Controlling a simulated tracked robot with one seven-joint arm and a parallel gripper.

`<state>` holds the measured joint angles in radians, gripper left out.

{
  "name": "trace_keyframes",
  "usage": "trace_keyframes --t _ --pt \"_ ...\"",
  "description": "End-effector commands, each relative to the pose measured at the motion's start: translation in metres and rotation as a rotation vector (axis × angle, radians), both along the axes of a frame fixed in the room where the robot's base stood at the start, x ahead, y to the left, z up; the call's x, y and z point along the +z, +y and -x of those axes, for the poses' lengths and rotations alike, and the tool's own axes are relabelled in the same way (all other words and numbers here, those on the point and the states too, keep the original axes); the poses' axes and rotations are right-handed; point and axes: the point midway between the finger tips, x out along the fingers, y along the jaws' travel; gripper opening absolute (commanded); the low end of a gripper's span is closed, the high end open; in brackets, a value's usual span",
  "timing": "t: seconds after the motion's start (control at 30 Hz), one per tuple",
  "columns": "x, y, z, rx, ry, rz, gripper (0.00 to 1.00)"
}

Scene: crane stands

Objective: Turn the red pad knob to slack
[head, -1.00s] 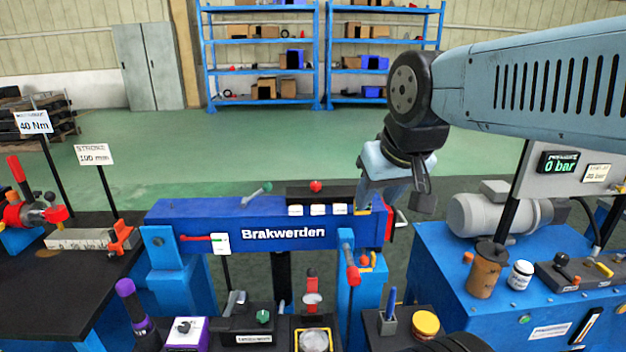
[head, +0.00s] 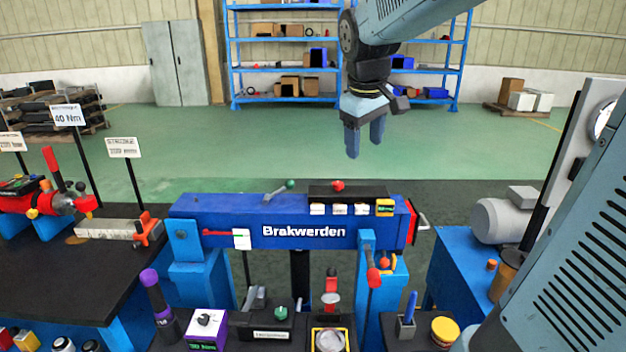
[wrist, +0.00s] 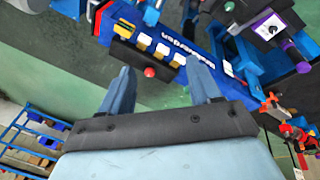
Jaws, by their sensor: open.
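A small red knob (head: 338,186) sits on top of a black block (head: 375,192) at the back of the blue beam (head: 215,222) marked "Brakwerden". White tags and one yellow tag line the block's front. My gripper (head: 365,150) hangs above and behind the beam, fingers down and apart, with nothing between them. In the wrist view the red knob (wrist: 149,72) shows between the fingertips of my gripper (wrist: 158,68), farther off and not touched. The knob's setting is too small to read.
A grey lever (head: 278,190) stands on the beam left of the block. A red-gripped lever (head: 373,277) hangs at the front right. A blue bench with a motor (head: 505,218) is at right, a black table (head: 85,265) at left. The air around my gripper is clear.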

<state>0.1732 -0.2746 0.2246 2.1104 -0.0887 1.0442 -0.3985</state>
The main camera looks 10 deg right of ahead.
Motion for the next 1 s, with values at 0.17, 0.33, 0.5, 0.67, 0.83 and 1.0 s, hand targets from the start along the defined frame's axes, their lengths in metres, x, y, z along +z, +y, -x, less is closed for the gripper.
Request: trace_keyframes --t 0.17,0.33,0.5,0.67,0.83,1.0 --pt "-0.007 0.002 -0.057 0.131 0.085 0.031 0.63" --pt "-0.019 0.002 -0.109 0.262 0.155 0.04 0.63" --pt "-0.036 -0.002 -0.158 0.391 0.218 0.029 0.63" --pt "-0.055 -0.009 -0.199 0.502 0.261 0.003 0.63" --pt "-0.069 -0.015 -0.229 0.584 0.284 -0.025 0.63" --pt "-0.077 -0.02 -0.241 0.621 0.292 -0.038 0.63"
